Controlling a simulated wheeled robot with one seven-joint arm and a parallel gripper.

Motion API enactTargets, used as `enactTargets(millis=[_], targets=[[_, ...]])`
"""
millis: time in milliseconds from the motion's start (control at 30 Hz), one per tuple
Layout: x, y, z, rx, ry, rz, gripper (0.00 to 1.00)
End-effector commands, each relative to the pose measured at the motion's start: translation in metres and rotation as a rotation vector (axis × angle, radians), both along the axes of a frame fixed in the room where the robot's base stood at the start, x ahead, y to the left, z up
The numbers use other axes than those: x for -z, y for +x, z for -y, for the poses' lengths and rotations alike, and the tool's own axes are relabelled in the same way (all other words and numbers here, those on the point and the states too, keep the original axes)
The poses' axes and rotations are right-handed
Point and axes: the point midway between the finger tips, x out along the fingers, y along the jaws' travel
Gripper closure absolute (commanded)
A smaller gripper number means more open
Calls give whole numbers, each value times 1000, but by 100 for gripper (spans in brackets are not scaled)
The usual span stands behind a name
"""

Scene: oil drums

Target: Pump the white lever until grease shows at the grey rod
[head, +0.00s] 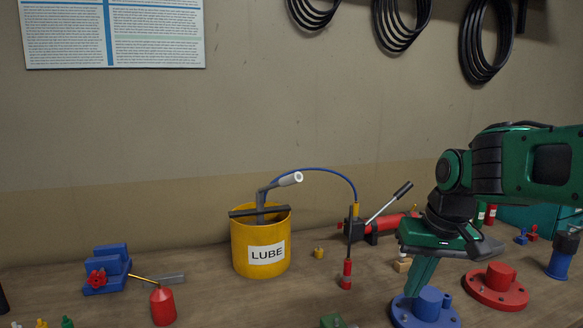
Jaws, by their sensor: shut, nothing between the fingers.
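A yellow bucket labelled LUBE (240,240) stands on the bench with a dark bar across its top. A grey pump post rises from it, and the lever (290,179) there ends in a white cylinder, tilted up to the right. A blue hose (325,174) arches from the lever area down to a yellow fitting (355,210) above a slim dark rod with a red lower part (347,274). I cannot tell which piece is the grey rod, and no grease shows. My gripper (413,290) is shut and empty, pointing down by a blue flanged part, well right of the lever.
A red cylinder pump with a black-gripped lever (389,203) stands behind, left of my gripper. Blue (428,305) and red (497,286) flanged parts sit at the right. A red oil can (163,306) and blue vise-like block (106,270) are at the left. Small fittings dot the bench.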

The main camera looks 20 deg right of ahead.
Motion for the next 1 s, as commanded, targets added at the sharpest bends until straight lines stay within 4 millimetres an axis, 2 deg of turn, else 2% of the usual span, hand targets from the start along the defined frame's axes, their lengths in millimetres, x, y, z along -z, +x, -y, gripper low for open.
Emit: enactTargets(millis=[33, 100, 200, 300, 433, 533, 633, 1000], targets=[[-32, 36, -6, -56, -8, 81, 100], [-80, 83, -20, -140, -14, 199, 100], [-147, 136, -48, -262, -17, 353, 100], [-207, 172, -79, -374, -18, 481, 100], [-262, 195, -112, -485, -16, 595, 100], [-286, 202, -129, -539, -14, 642, 100], [-296, 204, -137, -561, -12, 664, 100], [-296, 205, -139, -566, -12, 666, 100]])
